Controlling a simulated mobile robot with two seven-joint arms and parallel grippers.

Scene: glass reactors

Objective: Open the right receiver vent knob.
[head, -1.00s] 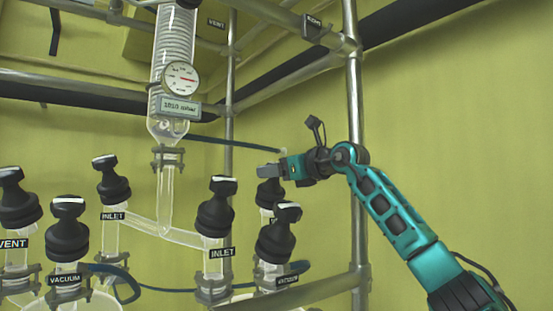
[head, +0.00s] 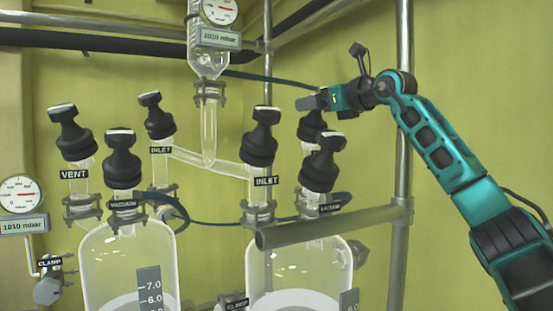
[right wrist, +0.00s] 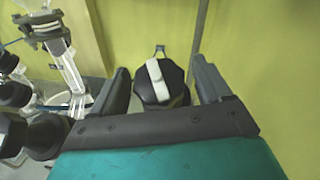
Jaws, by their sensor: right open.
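The right receiver vent knob (head: 312,126) is black and stands behind the right vacuum knob (head: 323,162), which partly hides it; its label is hidden. In the right wrist view the vent knob (right wrist: 161,84) shows its round black cap with a white bar across the top. My right gripper (head: 308,103) is just above the vent knob in the head view. In the right wrist view my right gripper (right wrist: 163,80) is open, with one finger on each side of the knob and visible gaps. Whether anything touches is unclear. My left gripper is not in view.
Close by stand the right inlet knob (head: 260,137) and the right glass receiver (head: 262,270). A metal rail (head: 335,225) crosses in front, and an upright post (head: 402,150) stands behind my right arm. The left receiver (head: 95,250) has similar knobs.

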